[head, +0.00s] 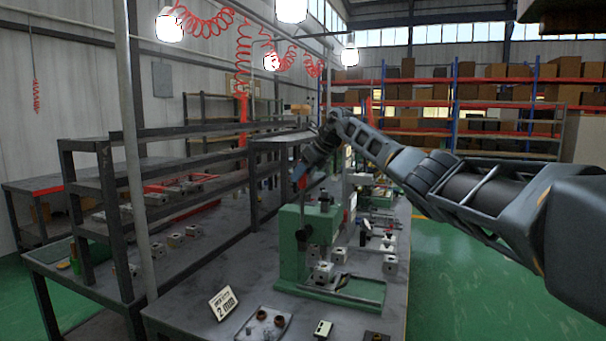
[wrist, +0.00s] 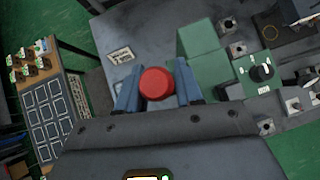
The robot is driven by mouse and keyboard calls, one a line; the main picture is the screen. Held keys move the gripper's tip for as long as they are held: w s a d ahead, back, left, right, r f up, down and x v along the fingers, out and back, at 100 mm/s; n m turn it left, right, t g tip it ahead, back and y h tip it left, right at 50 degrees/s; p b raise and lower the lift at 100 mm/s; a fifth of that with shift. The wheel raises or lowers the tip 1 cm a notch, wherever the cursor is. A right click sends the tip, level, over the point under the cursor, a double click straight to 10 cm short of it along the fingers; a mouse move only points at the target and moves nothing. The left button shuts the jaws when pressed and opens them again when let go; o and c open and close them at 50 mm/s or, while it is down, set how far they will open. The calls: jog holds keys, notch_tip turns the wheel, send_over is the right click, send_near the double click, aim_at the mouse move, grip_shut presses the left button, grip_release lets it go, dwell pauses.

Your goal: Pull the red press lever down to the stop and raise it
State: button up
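The green press (head: 292,240) stands upright on the workbench, and its green body also shows in the wrist view (wrist: 203,65). The round red knob of the press lever (head: 299,172) is high above the bench, at the upper left of the press. My gripper (head: 304,169) reaches down to it from the upper right. In the wrist view, the red knob (wrist: 157,83) sits between the two blue-grey fingers of my gripper (wrist: 158,86), with no clear gap on either side.
A "2 mm" sign (head: 223,303) and a plate with round parts (head: 263,324) lie left of the press on the bench (head: 185,318). Several metal blocks (head: 389,264) lie to its right. A grey pole (head: 131,150) and a dark shelf rack (head: 90,210) stand at left.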

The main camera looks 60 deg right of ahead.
jog(key=shift+o, duration=0.7)
jog(key=shift+w, duration=0.25)
jog(key=shift+o, duration=1)
jog(key=shift+s, duration=0.1)
jog(key=b+v, duration=0.2)
jog(key=v, duration=0.5)
jog(key=shift+s+r, duration=0.25)
jog(key=shift+s, duration=0.1)
